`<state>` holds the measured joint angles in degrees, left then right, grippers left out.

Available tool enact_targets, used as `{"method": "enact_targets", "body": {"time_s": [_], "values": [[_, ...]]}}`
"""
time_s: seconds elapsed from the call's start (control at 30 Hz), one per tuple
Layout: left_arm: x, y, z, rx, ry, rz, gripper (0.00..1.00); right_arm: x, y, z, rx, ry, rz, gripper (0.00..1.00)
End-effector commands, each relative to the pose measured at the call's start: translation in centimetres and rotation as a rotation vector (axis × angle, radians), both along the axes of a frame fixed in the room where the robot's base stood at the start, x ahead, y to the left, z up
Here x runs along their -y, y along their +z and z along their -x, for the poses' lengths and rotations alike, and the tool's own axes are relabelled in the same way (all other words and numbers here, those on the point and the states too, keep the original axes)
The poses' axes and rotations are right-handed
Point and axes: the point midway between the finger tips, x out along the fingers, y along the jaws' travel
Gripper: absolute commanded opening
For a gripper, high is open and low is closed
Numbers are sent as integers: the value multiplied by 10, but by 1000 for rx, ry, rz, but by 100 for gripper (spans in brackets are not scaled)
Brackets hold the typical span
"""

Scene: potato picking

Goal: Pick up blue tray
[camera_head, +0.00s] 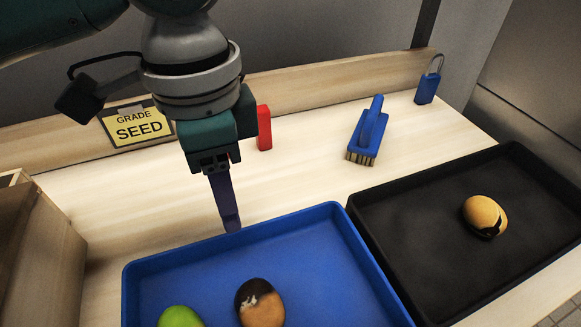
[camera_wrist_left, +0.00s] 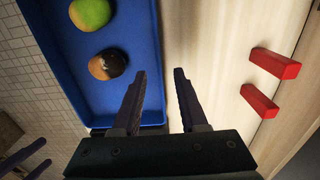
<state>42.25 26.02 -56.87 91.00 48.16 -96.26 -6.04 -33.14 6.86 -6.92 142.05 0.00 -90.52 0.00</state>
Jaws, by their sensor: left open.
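The blue tray (camera_head: 337,222) lies on the pale wooden table at the bottom of the head view. It holds a green potato (camera_head: 180,317) and a brown potato with a dark patch (camera_head: 262,303). My left gripper (camera_head: 231,229) points down at the tray's far rim. In the left wrist view its fingers (camera_wrist_left: 160,75) are apart and empty, with the rim of the blue tray (camera_wrist_left: 157,40) showing between them. I cannot tell whether they touch it. What look like my right gripper's fingers (camera_wrist_left: 27,158) show small at the lower left there.
A black tray (camera_head: 361,212) with a yellow, dark-patched potato (camera_head: 484,216) stands right of the blue tray. Behind are a blue brush (camera_head: 371,125), a blue padlock (camera_head: 427,88), a red object (camera_head: 264,127) and a "GRADE SEED" sign (camera_head: 137,127). A wooden box (camera_head: 40,250) is at left.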

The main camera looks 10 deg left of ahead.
Motion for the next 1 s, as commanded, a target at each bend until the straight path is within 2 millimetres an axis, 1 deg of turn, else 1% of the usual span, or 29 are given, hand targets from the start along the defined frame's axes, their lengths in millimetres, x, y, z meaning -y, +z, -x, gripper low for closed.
{"method": "enact_targets", "body": {"time_s": [0.03,0.1,0.27,0.4,0.53,0.63,0.83,0.87,1.0], "values": [[0,-10,1,-3,1,-1,42,1,-3,0,0,1,1,100],[0,-19,0,-1,2,0,42,1,-5,0,1,1,3,100],[1,-32,0,-1,0,0,42,1,-8,0,0,2,5,100],[2,-55,-1,-2,1,1,42,1,-16,0,0,2,5,100],[2,-73,-2,0,0,0,42,1,-21,0,0,2,5,100],[2,-78,-2,1,-1,0,42,1,-22,1,0,2,4,100],[3,-78,-2,2,-1,1,42,1,-21,1,0,1,4,100],[2,-78,-2,2,-1,1,40,1,-21,1,-1,1,3,100],[2,-78,-2,2,0,1,24,0,-21,1,-1,0,1,100]]}}
